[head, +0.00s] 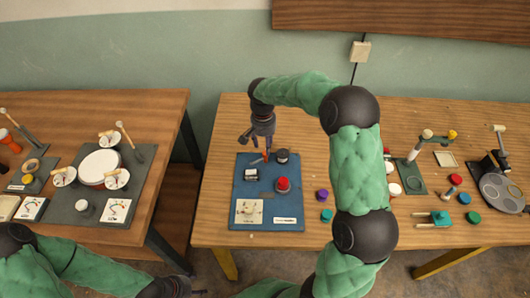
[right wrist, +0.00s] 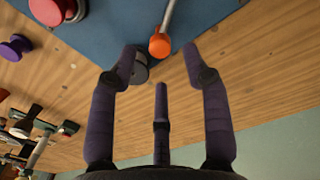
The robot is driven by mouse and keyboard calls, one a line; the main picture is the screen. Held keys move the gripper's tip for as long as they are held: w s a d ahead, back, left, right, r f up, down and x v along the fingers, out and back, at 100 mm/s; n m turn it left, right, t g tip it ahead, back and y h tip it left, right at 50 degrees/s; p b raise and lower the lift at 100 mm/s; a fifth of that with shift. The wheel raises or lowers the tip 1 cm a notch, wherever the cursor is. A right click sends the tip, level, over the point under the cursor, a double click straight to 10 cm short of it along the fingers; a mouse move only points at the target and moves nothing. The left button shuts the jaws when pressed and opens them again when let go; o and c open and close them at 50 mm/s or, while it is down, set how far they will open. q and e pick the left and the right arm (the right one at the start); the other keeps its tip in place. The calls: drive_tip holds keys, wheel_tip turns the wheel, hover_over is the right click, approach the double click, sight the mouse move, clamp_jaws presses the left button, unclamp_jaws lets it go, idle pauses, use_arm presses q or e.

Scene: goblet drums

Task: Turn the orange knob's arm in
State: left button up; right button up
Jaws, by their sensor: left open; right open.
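The orange knob (right wrist: 159,45) shows in the right wrist view on the blue board (right wrist: 105,22), with a thin grey metal arm (right wrist: 171,14) running up from it. In the head view the knob is a small orange spot (head: 266,156) near the back of the board (head: 265,224), partly hidden by my right gripper (head: 256,146). My right gripper is open and above the board's back edge. In its wrist view the fingers (right wrist: 160,66) are spread on either side below the knob, with nothing visibly held. My left gripper (head: 190,291) is open at the bottom edge, away from the board.
A black round piece (head: 282,156) stands beside the orange knob; a red knob (head: 282,184) is in front. Purple (head: 321,195) and teal (head: 326,215) pieces stand right of the board. The left table (head: 165,125) holds a drum set. Bare wood lies left of the board.

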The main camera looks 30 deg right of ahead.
drive_tip(key=shift+f+b, duration=0.55)
drive_tip(key=shift+f, duration=1.55)
drive_tip(key=shift+s, duration=0.1)
clamp_jaws()
